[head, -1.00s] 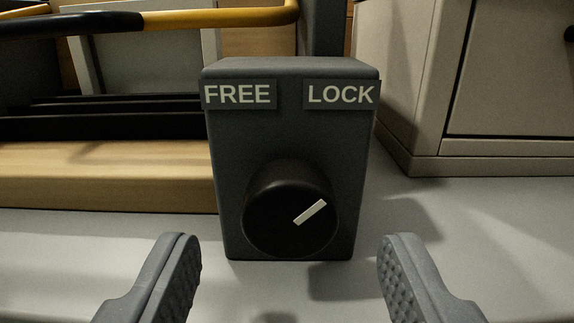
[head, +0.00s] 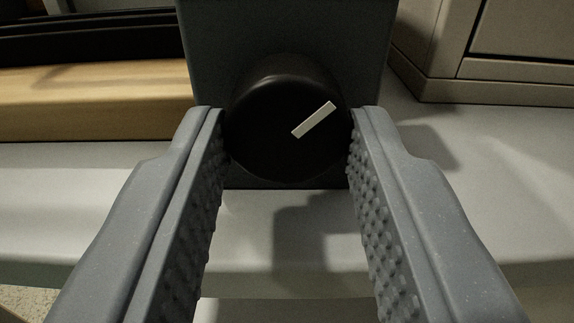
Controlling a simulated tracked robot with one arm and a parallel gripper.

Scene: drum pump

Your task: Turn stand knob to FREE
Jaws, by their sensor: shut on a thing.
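The stand knob (head: 262,135) is a round black knob on the front of a dark grey box (head: 215,40). Its white pointer mark (head: 314,120) slants up to the right, toward the side where the LOCK label stood in the earlier view. The FREE and LOCK labels are now out of the picture above. My gripper (head: 288,122) has one studded grey finger on each side of the knob. The fingertips touch its left and right sides, and the gripper is shut on it.
The box stands on a pale grey surface (head: 90,200) with a front edge below. A wooden board (head: 95,105) lies behind at left. A beige cabinet (head: 500,85) stands at back right. The surface beside the fingers is clear.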

